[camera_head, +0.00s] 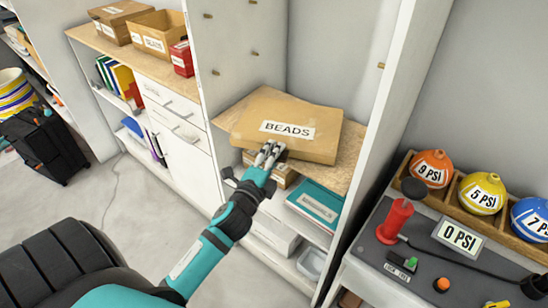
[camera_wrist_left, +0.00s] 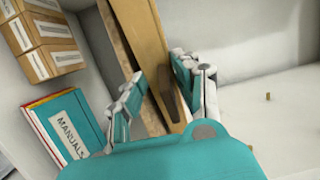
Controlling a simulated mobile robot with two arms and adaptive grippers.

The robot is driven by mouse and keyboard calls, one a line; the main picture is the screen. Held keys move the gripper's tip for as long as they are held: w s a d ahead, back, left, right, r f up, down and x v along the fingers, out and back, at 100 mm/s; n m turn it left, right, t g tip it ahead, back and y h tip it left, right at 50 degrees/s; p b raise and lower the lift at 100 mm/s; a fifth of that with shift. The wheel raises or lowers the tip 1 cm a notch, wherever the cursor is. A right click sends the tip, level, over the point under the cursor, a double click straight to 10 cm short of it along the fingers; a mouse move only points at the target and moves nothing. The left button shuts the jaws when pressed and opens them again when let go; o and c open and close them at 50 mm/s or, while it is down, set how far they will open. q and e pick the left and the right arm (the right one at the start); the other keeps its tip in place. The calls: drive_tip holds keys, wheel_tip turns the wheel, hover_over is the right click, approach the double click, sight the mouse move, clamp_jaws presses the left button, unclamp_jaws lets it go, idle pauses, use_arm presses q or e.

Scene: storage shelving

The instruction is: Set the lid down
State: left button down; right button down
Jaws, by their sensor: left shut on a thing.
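A flat brown cardboard piece with a white BEADS label (camera_head: 290,108) is over the wooden shelf board (camera_head: 349,150) of the middle bay. It looks like a lid or a shallow box; I cannot tell whether a box is under it. My left gripper (camera_head: 268,154) is at its front edge, just below the label, and is shut on it. In the left wrist view, my left gripper (camera_wrist_left: 163,95) has a finger on each side of the cardboard (camera_wrist_left: 150,45). Whether the cardboard rests fully on the board is unclear. My right gripper is out of view.
Below are a small box (camera_head: 283,177) and a teal MANUALS binder (camera_head: 317,204). White uprights (camera_head: 378,130) flank the bay.

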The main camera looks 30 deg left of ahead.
use_arm(q)
drive_tip(key=shift+s+f, duration=0.1)
drive_tip(key=shift+f, duration=0.35)
drive_tip(key=c, duration=1)
unclamp_jaws()
drive_tip(key=shift+f, duration=0.15)
drive_tip(key=shift+o, duration=0.2)
drive_tip(key=shift+r, duration=0.2)
